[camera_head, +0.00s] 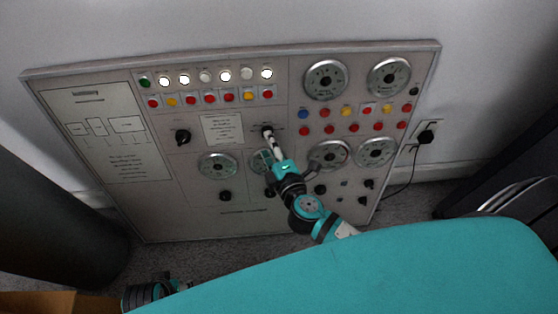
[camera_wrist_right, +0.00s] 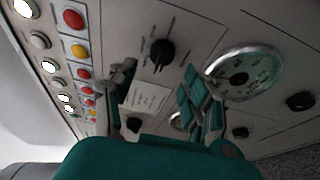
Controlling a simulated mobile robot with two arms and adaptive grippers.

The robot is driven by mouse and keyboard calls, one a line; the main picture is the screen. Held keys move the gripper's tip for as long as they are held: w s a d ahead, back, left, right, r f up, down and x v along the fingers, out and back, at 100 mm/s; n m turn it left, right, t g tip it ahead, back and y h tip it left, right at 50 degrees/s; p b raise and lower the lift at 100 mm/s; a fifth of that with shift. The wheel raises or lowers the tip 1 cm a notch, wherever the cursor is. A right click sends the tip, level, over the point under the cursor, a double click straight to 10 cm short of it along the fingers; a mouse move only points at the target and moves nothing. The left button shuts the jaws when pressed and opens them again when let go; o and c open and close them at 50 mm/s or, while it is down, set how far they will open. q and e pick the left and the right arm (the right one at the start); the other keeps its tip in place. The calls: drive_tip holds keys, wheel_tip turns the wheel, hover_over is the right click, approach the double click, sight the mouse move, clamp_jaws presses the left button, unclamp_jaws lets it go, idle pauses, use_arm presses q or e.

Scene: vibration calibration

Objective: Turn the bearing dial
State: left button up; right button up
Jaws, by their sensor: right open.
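A grey control panel (camera_head: 235,226) leans against the wall. Its lettering is too small to read, so I cannot tell which control is labelled as the bearing dial. My right gripper (camera_head: 269,141) reaches a black rotary knob (camera_head: 266,130) at the panel's upper middle. In the right wrist view, my right gripper (camera_wrist_right: 157,78) is open and empty, with the black knob (camera_wrist_right: 161,52) ahead between the finger directions. Contact with the knob cannot be made out. A similar black knob (camera_head: 183,136) sits further left, past a white label (camera_head: 222,129). My left gripper's fingers are not seen.
Rows of lamps and coloured buttons (camera_head: 210,98) run along the panel's top left. Round gauges (camera_head: 326,79) fill the right side; another gauge (camera_wrist_right: 240,74) lies close beside my right finger. A plug and socket (camera_head: 426,136) are on the wall at right, with a cable hanging down.

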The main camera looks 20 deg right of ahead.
drive_tip(key=s+r, duration=0.1)
drive_tip(key=s, duration=0.7)
drive_tip(key=shift+s+r, duration=0.2)
drive_tip(key=shift+r, duration=0.15)
